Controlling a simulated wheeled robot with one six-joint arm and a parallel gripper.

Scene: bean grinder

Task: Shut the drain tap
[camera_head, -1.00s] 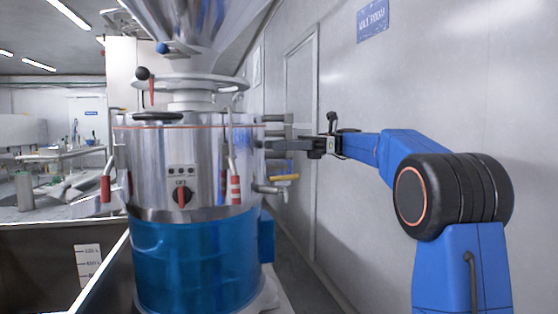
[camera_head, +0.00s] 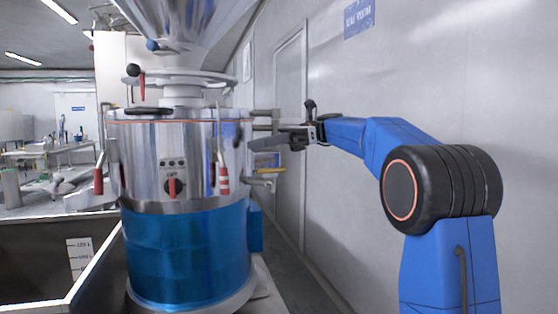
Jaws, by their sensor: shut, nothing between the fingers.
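The drain tap (camera_head: 261,182) is a small metal spout low on the right side of the steel grinder drum, just above the blue lower section. Its yellow lever (camera_head: 266,169) lies roughly level above the spout. My gripper (camera_head: 254,144) reaches in from the right, above the tap and close to the drum's right side. Its dark fingers are shut and empty, pointing left and slightly down. A gap shows between the fingers and the yellow lever. Whether the fingers touch the drum or a fitting there cannot be told.
The grinder drum (camera_head: 140,160) has a red switch (camera_head: 172,187) and red-handled latches on its front. A metal pipe stub (camera_head: 264,113) sticks out above my gripper. A grey wall (camera_head: 430,80) is close on the right. A dark bin (camera_head: 45,255) stands at the lower left.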

